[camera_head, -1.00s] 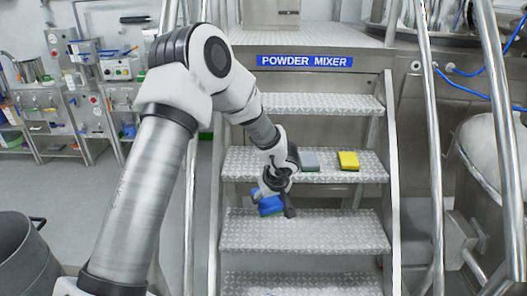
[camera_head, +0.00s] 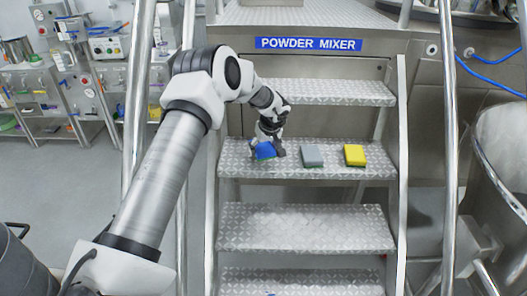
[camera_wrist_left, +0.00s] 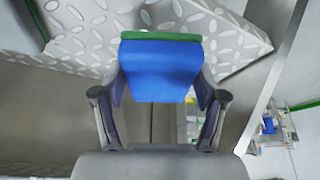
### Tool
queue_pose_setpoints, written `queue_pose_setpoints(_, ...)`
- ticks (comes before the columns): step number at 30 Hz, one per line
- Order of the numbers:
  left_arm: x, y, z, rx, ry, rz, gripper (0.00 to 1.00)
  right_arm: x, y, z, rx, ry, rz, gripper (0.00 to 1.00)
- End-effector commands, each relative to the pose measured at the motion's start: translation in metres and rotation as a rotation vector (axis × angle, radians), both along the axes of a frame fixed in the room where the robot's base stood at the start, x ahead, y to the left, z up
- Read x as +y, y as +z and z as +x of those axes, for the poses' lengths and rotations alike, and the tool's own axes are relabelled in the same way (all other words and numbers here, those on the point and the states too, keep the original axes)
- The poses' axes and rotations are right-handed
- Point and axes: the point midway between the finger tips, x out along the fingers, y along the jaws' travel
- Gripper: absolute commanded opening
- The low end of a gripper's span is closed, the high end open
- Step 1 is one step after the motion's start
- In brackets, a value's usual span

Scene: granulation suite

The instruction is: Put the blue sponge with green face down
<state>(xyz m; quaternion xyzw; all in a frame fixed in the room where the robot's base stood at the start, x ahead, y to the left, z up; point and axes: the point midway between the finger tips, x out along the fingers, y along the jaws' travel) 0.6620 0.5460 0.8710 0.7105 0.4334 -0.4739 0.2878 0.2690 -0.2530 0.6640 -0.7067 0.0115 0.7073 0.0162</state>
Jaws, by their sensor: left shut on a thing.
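The blue sponge (camera_head: 264,151) is between the fingers of my left gripper (camera_head: 268,144), at the left part of a metal stair step. The gripper is shut on it. The sponge looks tilted, and I cannot tell whether it touches the step. In the left wrist view the blue sponge (camera_wrist_left: 160,72) fills the space between the fingers of my left gripper (camera_wrist_left: 160,92). Its green face (camera_wrist_left: 160,36) shows as a strip along the far edge, towards the patterned metal. My right gripper is not in view.
A grey sponge (camera_head: 312,156) and a yellow sponge (camera_head: 355,155) lie to the right on the same step (camera_head: 335,172). The step below (camera_head: 305,228) is bare. Metal handrails (camera_head: 451,150) flank the stairs. A blue "POWDER MIXER" sign (camera_head: 308,44) is above.

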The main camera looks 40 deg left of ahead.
Motion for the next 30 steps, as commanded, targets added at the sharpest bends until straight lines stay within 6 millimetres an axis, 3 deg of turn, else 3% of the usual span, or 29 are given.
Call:
queue_pose_setpoints(4, 0.012, -0.001, 0.010, -0.002, 0.001, 0.000, 0.44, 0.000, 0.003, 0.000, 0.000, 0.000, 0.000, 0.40)
queue_pose_setpoints(10, 0.011, -0.034, 0.009, 0.002, -0.001, 0.000, 0.44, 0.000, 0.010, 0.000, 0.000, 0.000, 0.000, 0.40)
queue_pose_setpoints(21, 0.011, -0.042, 0.010, -0.001, -0.002, -0.001, 0.44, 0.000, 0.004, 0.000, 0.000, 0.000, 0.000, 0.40)
queue_pose_setpoints(22, 0.011, -0.041, 0.010, -0.001, -0.002, -0.001, 0.79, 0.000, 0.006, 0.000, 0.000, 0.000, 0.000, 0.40)
queue_pose_setpoints(24, 0.011, -0.040, 0.010, -0.001, -0.002, -0.001, 0.97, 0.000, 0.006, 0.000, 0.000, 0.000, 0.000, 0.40)
queue_pose_setpoints(30, 0.011, -0.040, 0.010, 0.000, -0.001, 0.000, 0.97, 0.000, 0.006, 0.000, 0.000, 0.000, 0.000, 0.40)
